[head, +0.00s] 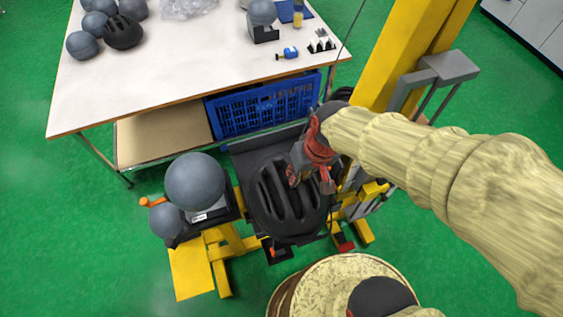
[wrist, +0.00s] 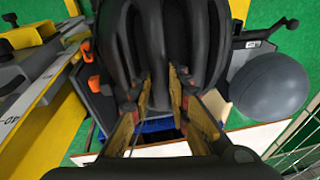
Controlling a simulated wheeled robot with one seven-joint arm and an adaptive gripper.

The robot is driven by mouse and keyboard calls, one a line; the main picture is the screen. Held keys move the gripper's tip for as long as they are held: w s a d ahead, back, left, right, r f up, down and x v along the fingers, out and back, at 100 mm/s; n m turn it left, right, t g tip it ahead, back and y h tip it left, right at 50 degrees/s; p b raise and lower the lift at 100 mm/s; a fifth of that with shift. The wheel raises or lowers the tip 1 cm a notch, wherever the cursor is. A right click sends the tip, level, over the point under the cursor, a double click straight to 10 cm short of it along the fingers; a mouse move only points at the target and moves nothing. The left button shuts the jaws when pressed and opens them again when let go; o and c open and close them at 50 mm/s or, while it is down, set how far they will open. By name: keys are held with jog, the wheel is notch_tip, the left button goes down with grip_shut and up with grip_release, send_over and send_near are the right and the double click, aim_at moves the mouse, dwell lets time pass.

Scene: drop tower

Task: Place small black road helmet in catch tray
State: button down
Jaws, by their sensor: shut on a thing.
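A black vented road helmet (head: 275,205) is in the middle of the head view, over the dark catch tray (head: 243,148). My red gripper (head: 313,165) is at the helmet's upper right side and is shut on it. In the wrist view, the two fingers of my gripper (wrist: 160,95) close on a rib of the helmet (wrist: 165,40), which fills the top middle. The helmet covers most of the tray, so I cannot tell whether it touches the tray floor.
Grey headforms (head: 195,180) stand just left of the helmet. A yellow tower post (head: 415,50) rises at right. A white table (head: 170,70) holds several grey balls and another black helmet (head: 122,32), with a blue crate (head: 265,105) beneath. A round wooden drum top (head: 325,285) is in front.

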jog(key=w+f, duration=0.1)
jog(key=w, duration=0.2)
jog(key=w+f+b, duration=0.1)
jog(key=w, duration=0.2)
jog(key=w+f, duration=0.2)
jog(key=w, duration=0.1)
jog(key=shift+w+a, duration=0.1)
jog(key=shift+a, duration=0.2)
jog(key=w+f+b, duration=0.2)
jog(key=w+f, duration=0.3)
jog(key=f, duration=0.4)
jog(key=shift+w+a, duration=0.15)
jog(key=shift+a, duration=0.05)
jog(key=shift+f, duration=0.1)
jog(key=c, duration=1.8)
grip_release()
jog(key=shift+o, duration=0.6)
